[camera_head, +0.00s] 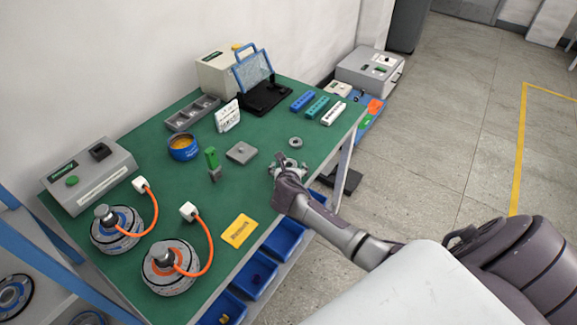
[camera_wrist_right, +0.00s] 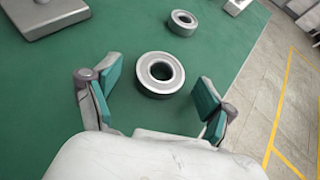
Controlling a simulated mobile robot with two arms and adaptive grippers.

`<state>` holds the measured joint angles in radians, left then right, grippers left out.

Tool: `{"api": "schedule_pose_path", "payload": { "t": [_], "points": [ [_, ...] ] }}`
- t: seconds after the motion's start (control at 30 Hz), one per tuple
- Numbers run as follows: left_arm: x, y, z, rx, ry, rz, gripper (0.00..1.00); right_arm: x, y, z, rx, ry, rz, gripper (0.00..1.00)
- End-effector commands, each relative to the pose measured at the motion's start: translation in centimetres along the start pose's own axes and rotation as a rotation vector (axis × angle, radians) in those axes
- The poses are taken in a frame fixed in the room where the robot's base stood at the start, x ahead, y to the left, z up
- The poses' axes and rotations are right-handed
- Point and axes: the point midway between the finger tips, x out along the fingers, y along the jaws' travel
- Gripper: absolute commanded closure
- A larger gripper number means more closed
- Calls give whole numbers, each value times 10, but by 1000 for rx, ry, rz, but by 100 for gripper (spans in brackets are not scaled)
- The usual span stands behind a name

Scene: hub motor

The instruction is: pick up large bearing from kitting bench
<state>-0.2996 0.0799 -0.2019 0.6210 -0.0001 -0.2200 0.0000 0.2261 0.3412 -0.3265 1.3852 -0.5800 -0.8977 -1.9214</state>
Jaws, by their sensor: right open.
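A grey metal ring, which looks like the large bearing (camera_wrist_right: 160,88), lies flat on the green kitting bench (camera_head: 205,255). In the right wrist view it sits between and slightly beyond the two fingertips, with a gap on each side. My right gripper (camera_wrist_right: 157,82) is open and empty, with teal pads facing each other. In the head view the right gripper (camera_head: 288,167) is low over the bench's right edge and partly hides this bearing. A second, smaller-looking ring (camera_head: 296,142) lies just behind; it also shows in the wrist view (camera_wrist_right: 183,23). My left gripper is not in view.
A grey square plate (camera_head: 241,153) lies left of the bearing, and a green-topped part (camera_head: 212,160) stands farther left. A yellow card (camera_head: 239,231) lies near the front edge. Blue bins (camera_head: 283,240) hang below. Green surface around the bearing is clear.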

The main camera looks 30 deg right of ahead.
Motion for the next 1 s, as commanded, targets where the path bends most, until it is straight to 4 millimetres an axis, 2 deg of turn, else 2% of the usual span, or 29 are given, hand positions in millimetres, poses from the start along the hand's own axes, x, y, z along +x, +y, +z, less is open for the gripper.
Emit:
{"api": "schedule_pose_path", "payload": {
  "t": [0.17, 0.5, 0.6, 0.83, 1.0],
  "points": [
    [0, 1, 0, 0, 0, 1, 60, 0, 0, 0, 0, 0, 0, 17],
    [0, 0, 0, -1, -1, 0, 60, 0, 0, 0, 0, 0, 0, 72],
    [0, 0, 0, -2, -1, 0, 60, 0, 0, 0, 0, 0, 0, 85],
    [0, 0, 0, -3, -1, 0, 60, -1, 0, 1, 0, -1, 0, 85],
    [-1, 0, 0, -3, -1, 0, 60, -6, 0, 11, 0, -4, 0, 85]
  ]
}}
